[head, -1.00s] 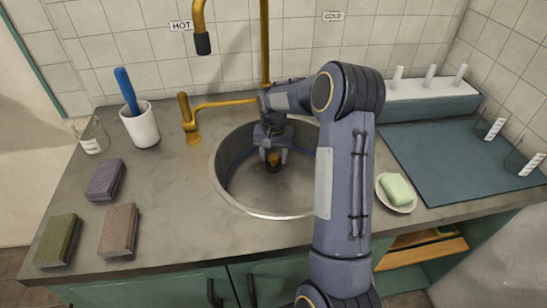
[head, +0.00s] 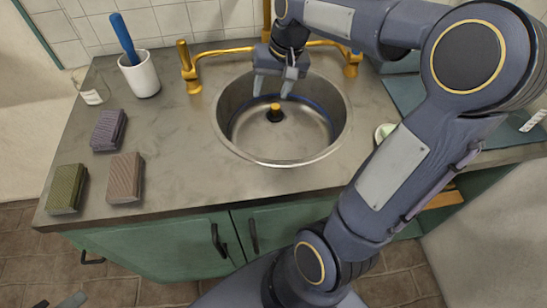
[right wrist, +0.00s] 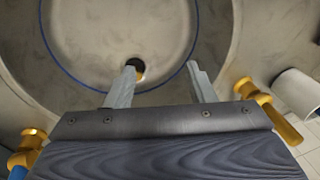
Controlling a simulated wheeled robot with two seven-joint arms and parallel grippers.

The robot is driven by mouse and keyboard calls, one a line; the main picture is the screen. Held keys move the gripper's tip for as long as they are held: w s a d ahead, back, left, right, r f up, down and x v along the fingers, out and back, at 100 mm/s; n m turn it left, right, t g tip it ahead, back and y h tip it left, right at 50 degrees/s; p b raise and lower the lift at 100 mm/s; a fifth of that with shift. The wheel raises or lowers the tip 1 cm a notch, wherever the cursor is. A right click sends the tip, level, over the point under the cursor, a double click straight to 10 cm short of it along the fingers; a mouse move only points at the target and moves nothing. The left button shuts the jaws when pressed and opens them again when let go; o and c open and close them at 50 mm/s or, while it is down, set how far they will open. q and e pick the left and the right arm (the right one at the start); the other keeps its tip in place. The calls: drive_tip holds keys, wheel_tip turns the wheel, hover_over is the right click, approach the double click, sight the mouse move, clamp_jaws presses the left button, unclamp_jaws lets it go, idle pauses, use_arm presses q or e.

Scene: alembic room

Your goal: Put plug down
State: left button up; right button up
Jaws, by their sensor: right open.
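The plug (head: 275,114), black with a gold knob, stands upright on the floor of the round metal sink (head: 240,141), near its middle. It also shows in the right wrist view (right wrist: 138,66), partly behind a finger; I cannot tell how snugly it sits in the drain. My right gripper (head: 272,90) is open and empty above the plug, clear of it. Its two fingers stand apart in the right wrist view (right wrist: 161,76). Two small grey pieces at the bottom left edge of the head view may be my left gripper's fingertips (head: 57,302).
Gold taps (head: 193,85) flank the sink's back. A white cup (head: 141,77) with a blue-handled tool and a glass jar (head: 92,90) stand at left. Purple (head: 109,131), green (head: 67,188) and brown (head: 125,178) sponges lie left. The counter between sponges and sink is clear.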

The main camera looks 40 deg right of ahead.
drive_tip(key=s+a+n+t, duration=0.1)
drive_tip(key=s+a, duration=0.3)
drive_tip(key=s, duration=0.1)
drive_tip(key=s+a+f+n+t+y, duration=0.1)
drive_tip(key=s+a, duration=0.3)
drive_tip(key=s, duration=0.2)
drive_tip(key=s+a+f+n+t+y, duration=0.1)
drive_tip(key=s+a+n, duration=0.1)
drive_tip(key=s+a, duration=0.2)
drive_tip(key=shift+s+a+f, duration=0.15)
drive_tip(key=shift+s, duration=0.25)
drive_tip(key=shift+s+a+f, duration=0.1)
drive_tip(key=shift+s, duration=0.25)
drive_tip(key=shift+s+a+f, duration=0.2)
drive_tip(key=shift+s+a, duration=0.05)
wheel_tip(320, 180, up, 7)
drive_tip(key=p, duration=0.7)
drive_tip(key=shift+d, duration=0.15)
